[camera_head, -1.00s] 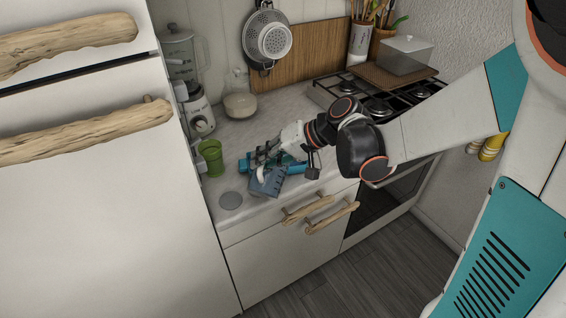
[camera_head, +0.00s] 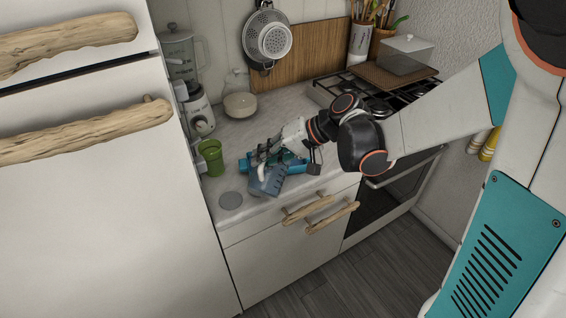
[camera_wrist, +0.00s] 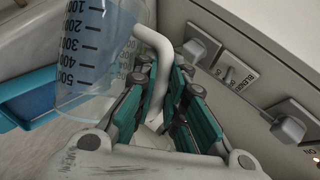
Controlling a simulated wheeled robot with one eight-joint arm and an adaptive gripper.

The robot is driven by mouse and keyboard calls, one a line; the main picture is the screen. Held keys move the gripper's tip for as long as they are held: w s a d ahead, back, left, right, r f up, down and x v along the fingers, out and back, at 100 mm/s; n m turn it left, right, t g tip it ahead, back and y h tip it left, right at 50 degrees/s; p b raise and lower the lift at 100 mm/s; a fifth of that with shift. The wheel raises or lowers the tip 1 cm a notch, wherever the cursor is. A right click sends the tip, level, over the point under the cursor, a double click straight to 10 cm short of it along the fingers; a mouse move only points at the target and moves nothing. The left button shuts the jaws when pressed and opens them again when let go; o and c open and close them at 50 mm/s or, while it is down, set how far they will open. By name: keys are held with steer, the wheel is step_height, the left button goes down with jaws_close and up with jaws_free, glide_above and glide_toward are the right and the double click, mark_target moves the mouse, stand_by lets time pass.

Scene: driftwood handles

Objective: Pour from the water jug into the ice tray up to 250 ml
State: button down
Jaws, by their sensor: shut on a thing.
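The water jug (camera_head: 268,181) is clear, bluish and tilted, with a white handle. In the wrist view the jug (camera_wrist: 92,45) fills the upper left, with dark marks from 100 to 500; I cannot tell its water level. My gripper (camera_head: 262,156) is shut on the handle; in the wrist view its teal-padded fingers (camera_wrist: 168,80) lie on both sides of it. The blue ice tray (camera_head: 294,167) lies on the counter below and beside the jug, partly hidden by my gripper. A blue edge of the tray (camera_wrist: 30,100) shows at left in the wrist view. Its fill is not visible.
A green cup (camera_head: 211,157) stands left of the jug, near a blender (camera_head: 196,105). A grey disc (camera_head: 230,200) lies on the counter's front left. The gas hob (camera_head: 385,105) is right, behind my arm.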

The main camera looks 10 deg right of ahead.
mark_target(261, 168)
steer(key=shift+w+d, duration=0.2)
steer(key=shift+w, duration=0.1)
stand_by(1.0)
steer(key=s+a, duration=0.1)
steer(key=s+n+t+h, duration=0.1)
steer(key=shift+s+a+f+t, duration=0.3)
steer(key=shift+s+a+f, duration=0.05)
steer(key=shift+s+a, duration=0.05)
steer(key=shift+s+r, duration=0.15)
steer(key=shift+w+d+f+n, duration=0.1)
steer(key=shift+w+f+n, duration=0.15)
steer(key=shift+w+n, duration=0.05)
steer(key=shift+s+a+t, duration=0.2)
steer(key=shift+s+t, duration=0.1)
steer(key=shift+s, duration=0.05)
steer(key=shift+s+a+f+n+t+h+b, duration=0.4)
steer(key=shift+s+n+t+h+b, duration=0.1)
steer(key=shift+s+b, duration=0.15)
steer(key=s+a+f+n+t+h+b, duration=0.2)
steer(key=s+a+f+n+t+b, duration=0.1)
steer(key=b, duration=0.5)
steer(key=shift+s+a+f+n+t+b, duration=0.15)
steer(key=shift+s+f+n+t+b, duration=0.15)
steer(key=shift+s+f+t, duration=0.95)
